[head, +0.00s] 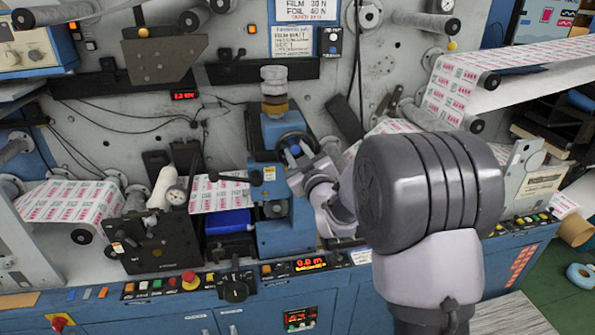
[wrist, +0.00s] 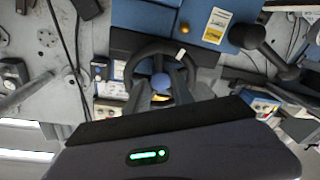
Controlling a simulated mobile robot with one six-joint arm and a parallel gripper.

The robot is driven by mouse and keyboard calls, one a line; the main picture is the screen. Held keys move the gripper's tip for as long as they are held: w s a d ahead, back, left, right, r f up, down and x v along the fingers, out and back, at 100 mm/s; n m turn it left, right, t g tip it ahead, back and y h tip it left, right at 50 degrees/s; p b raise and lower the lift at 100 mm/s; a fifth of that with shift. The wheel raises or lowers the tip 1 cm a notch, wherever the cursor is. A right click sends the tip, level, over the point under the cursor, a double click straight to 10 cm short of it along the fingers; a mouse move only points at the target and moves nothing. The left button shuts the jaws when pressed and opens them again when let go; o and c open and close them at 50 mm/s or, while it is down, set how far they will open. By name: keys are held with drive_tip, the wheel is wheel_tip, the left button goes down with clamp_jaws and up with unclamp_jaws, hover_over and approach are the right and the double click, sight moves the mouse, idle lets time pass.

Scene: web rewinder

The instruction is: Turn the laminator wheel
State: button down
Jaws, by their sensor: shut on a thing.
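The laminator wheel (head: 283,136) is a dark ring on the blue laminator unit (head: 270,236) in the middle of the machine. In the wrist view its black rim (wrist: 148,46) arches above a blue hub (wrist: 161,81) and carries a white mark (wrist: 181,55). My gripper (head: 297,155) reaches the wheel from the right. In the wrist view my gripper (wrist: 162,84) has its two grey fingers on either side of the hub, shut on the wheel. The exact contact and the lower part of the wheel are hidden by the fingers and gripper body.
A black-knobbed lever (head: 255,177) sticks out just left of the wheel; a black knob (wrist: 246,36) shows at its right in the wrist view. A printed web (head: 218,194) runs into the unit from the left. A button panel (head: 305,265) lies below.

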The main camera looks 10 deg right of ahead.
drive_tip(key=m+b, duration=0.2)
drive_tip(key=b, duration=0.2)
drive_tip(key=m+b, duration=0.2)
drive_tip(key=b, duration=0.2)
drive_tip(key=m+t+b, duration=0.1)
drive_tip(key=m+b, duration=0.1)
drive_tip(key=b, duration=0.2)
drive_tip(key=shift+f+m+h, duration=0.3)
drive_tip(key=shift+f, duration=0.1)
drive_tip(key=m+b, duration=0.2)
drive_tip(key=b, duration=0.1)
drive_tip(key=m+b, duration=0.1)
drive_tip(key=shift+a+r+m+h+b, duration=0.1)
drive_tip(key=shift+r+m+h+b, duration=0.2)
drive_tip(key=shift+b, duration=0.1)
drive_tip(key=shift+m+b, duration=0.5)
drive_tip(key=shift+b, duration=0.05)
drive_tip(key=shift+r, duration=0.2)
drive_tip(key=c, duration=1.5)
unclamp_jaws()
drive_tip(key=shift+o, duration=0.6)
drive_tip(key=shift+w+f, duration=0.1)
drive_tip(key=s+f, duration=0.2)
drive_tip(key=s, duration=1.5)
drive_tip(key=shift+s+d+p, duration=0.15)
drive_tip(key=shift+d+p, duration=0.15)
drive_tip(key=shift+p, duration=0.1)
